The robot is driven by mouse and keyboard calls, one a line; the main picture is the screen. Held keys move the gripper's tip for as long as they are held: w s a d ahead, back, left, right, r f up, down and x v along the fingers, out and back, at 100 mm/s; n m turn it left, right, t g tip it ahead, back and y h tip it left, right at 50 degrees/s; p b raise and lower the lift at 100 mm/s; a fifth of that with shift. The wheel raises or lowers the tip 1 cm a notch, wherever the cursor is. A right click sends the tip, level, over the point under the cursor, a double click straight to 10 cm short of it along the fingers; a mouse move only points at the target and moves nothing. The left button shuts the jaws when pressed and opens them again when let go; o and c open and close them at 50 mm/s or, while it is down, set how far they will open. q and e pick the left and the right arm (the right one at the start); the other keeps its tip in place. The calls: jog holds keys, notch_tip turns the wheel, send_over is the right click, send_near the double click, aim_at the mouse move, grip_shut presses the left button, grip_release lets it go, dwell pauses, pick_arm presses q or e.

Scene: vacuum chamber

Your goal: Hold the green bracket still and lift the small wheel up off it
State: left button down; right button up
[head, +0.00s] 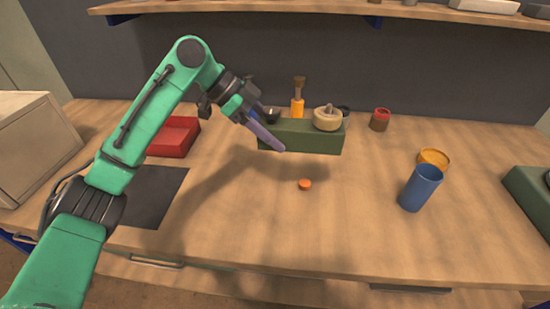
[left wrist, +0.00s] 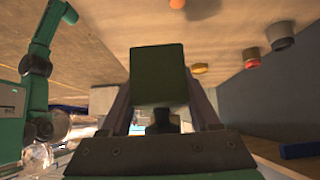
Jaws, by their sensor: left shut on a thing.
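The green bracket (head: 310,140) is a long low block on the bench; in the left wrist view its end face (left wrist: 158,72) sits between my fingers. The small wheel (head: 327,120), pale and round with a grey knob, rests on the bracket's right end. A dark round part (head: 271,114) is at its left end, partly behind my gripper. My left gripper (head: 276,142) comes down from the left and is shut on the bracket's left part; one purple finger shows across its front. The far finger is hidden. My right gripper does not show in the head view.
An orange-handled tool (head: 297,105) stands behind the bracket. A red-topped pot (head: 380,119) is to the right. An orange cap (head: 305,184) lies in front. A red tray (head: 176,136) is left.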

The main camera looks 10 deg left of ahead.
pick_arm(q)
jog(key=shift+r, duration=0.9)
jog(key=shift+f, duration=0.15)
jog(key=shift+f+b, duration=3.7)
jog(key=shift+f, duration=5.75)
jog(key=shift+f, duration=0.4)
